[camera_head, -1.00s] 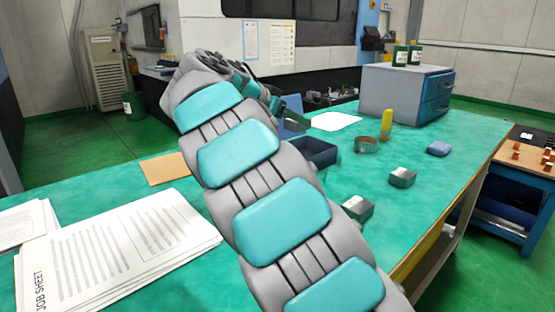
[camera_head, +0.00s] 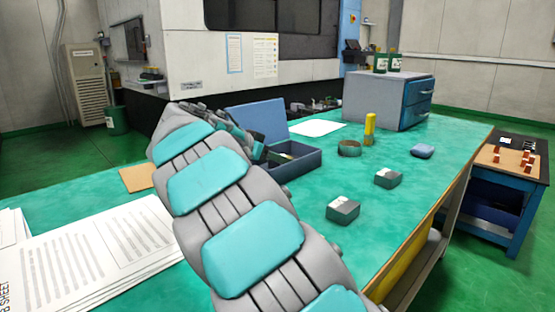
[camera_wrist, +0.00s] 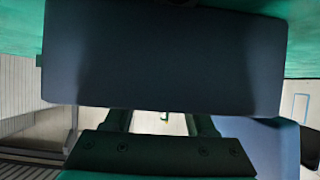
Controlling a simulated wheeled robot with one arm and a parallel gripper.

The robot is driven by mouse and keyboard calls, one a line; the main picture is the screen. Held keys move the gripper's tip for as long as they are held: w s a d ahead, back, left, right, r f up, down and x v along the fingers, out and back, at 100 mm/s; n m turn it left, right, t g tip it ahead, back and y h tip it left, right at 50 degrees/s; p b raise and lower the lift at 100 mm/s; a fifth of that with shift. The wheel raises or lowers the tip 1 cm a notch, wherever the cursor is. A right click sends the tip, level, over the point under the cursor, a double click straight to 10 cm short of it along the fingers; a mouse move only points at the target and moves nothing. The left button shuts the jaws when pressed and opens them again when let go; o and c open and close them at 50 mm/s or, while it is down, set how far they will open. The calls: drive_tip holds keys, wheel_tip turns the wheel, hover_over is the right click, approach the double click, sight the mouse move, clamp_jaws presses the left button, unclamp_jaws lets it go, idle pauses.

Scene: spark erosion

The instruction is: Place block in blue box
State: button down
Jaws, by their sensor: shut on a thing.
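The blue box (camera_head: 308,164) stands on the green bench with its blue lid (camera_head: 260,117) raised. My gripper (camera_head: 256,149) is at the left side of the box, partly hidden by my arm. In the wrist view a broad dark blue panel, which looks like the box wall (camera_wrist: 163,55), covers my fingertips. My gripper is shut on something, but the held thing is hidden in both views. Two grey blocks, a near one (camera_head: 342,209) and a farther one (camera_head: 388,178), lie on the bench to the right. A small blue block (camera_head: 422,151) lies farther right.
A round metal ring (camera_head: 349,148) and a yellow cylinder (camera_head: 370,129) stand right of the box. A grey cabinet with blue drawers (camera_head: 385,102) is at the back. Paper sheets (camera_head: 90,245) cover the left front. The bench is clear around the grey blocks.

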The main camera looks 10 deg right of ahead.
drive_tip(key=shift+f, duration=0.15)
drive_tip(key=shift+c, duration=1.1)
unclamp_jaws()
drive_tip(key=shift+r, duration=0.2)
drive_tip(key=v, duration=0.6)
drive_tip(key=shift+s+a+r+b, duration=0.1)
drive_tip(key=shift+s+a+b, duration=0.1)
drive_tip(key=shift+a+b, duration=0.15)
drive_tip(key=shift+s+a+r, duration=0.2)
drive_tip(key=shift+a, duration=0.05)
drive_tip(key=shift+d, duration=0.1)
